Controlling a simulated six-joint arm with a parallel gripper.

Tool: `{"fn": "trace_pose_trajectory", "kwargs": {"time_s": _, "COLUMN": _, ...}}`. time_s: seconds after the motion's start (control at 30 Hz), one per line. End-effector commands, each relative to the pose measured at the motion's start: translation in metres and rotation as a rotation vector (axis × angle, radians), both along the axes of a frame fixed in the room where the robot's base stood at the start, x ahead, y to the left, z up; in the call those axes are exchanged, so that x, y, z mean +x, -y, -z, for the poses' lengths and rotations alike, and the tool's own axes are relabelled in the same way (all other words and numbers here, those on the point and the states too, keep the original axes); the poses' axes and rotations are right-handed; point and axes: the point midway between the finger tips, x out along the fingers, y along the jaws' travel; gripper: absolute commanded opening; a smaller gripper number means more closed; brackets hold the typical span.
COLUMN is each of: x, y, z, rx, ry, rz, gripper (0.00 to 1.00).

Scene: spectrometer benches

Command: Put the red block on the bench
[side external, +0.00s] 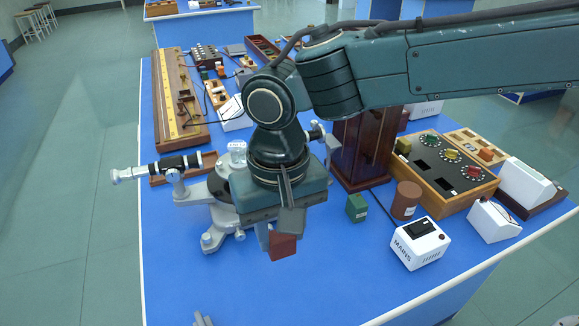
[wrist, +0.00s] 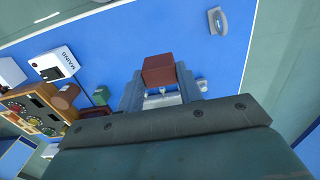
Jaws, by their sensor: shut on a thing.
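The red block (side external: 283,245) is a small dark-red block held between the fingers of my gripper (side external: 278,226). It hangs tilted over the blue bench (side external: 270,295), and it looks clear of the surface. In the wrist view the red block (wrist: 158,70) sits between the fingertips of my gripper (wrist: 160,85), with blue bench top beyond it. My gripper is shut on the block. The fingers cover part of it in the side view. The exact height above the bench is hard to tell.
A grey spectrometer (side external: 215,185) with a black telescope tube stands just left of my gripper. A green block (side external: 356,208), a brown cylinder (side external: 406,200) and a white MAINS box (side external: 420,245) stand to the right. A small grey object (wrist: 217,20) lies near the bench edge.

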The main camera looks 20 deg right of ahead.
Motion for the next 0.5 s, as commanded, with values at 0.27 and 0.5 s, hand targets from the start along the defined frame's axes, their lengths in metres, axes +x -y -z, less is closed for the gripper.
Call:
{"fn": "trace_pose_trajectory", "kwargs": {"time_s": 0.27, "x": 0.0, "y": 0.001, "z": 0.032, "rx": -0.004, "ry": -0.003, "rz": 0.002, "gripper": 0.13}}
{"fn": "trace_pose_trajectory", "kwargs": {"time_s": 0.5, "x": 0.0, "y": 0.001, "z": 0.077, "rx": -0.004, "ry": -0.004, "rz": 0.002, "gripper": 0.13}}
